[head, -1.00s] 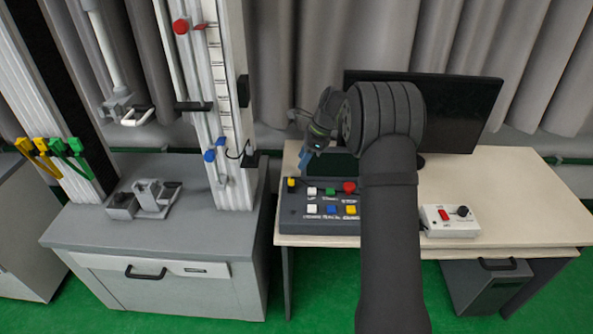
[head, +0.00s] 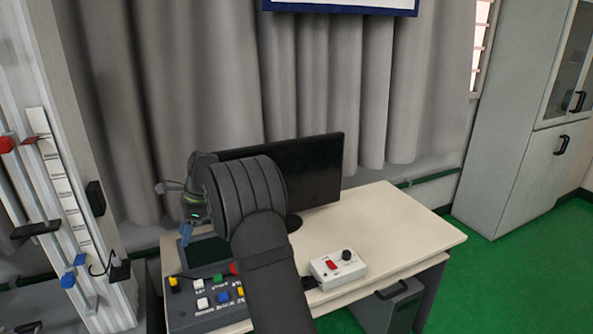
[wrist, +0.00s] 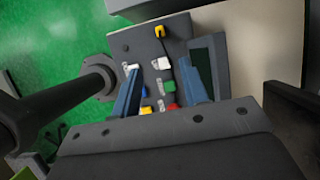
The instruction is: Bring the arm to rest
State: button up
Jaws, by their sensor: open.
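My gripper (head: 189,232) hangs over the dark control panel (head: 197,318) on the desk, at the end of my dark arm. In the wrist view its two blue fingers (wrist: 160,68) are apart, with nothing held between them. The panel's buttons show below and between the fingers, including a white button (wrist: 164,63) and a yellow knob (wrist: 160,32). I cannot tell the exact height of the fingertips above the panel. My arm hides part of the panel in the head view.
A black monitor (head: 318,175) stands behind my arm on the pale desk (head: 412,225). A white box (head: 338,270) with a red switch sits right of my arm. The drop tower (head: 62,185) is at the left, a grey cabinet (head: 512,160) at the far right. The desk's right side is clear.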

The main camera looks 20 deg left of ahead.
jog(key=x, duration=1.6)
jog(key=shift+r, duration=0.15)
jog(key=shift+d+r, duration=0.1)
jog(key=v, duration=1.7)
send_near(173, 277)
jog(key=x, duration=0.9)
jog(key=shift+r, duration=0.1)
notch_tip(173, 277, up, 5)
jog(key=shift+r, duration=0.25)
jog(key=w+d+n, duration=0.1)
jog(key=w+d, duration=0.3)
jog(key=shift+w+d, duration=0.3)
jog(key=shift+d, duration=0.05)
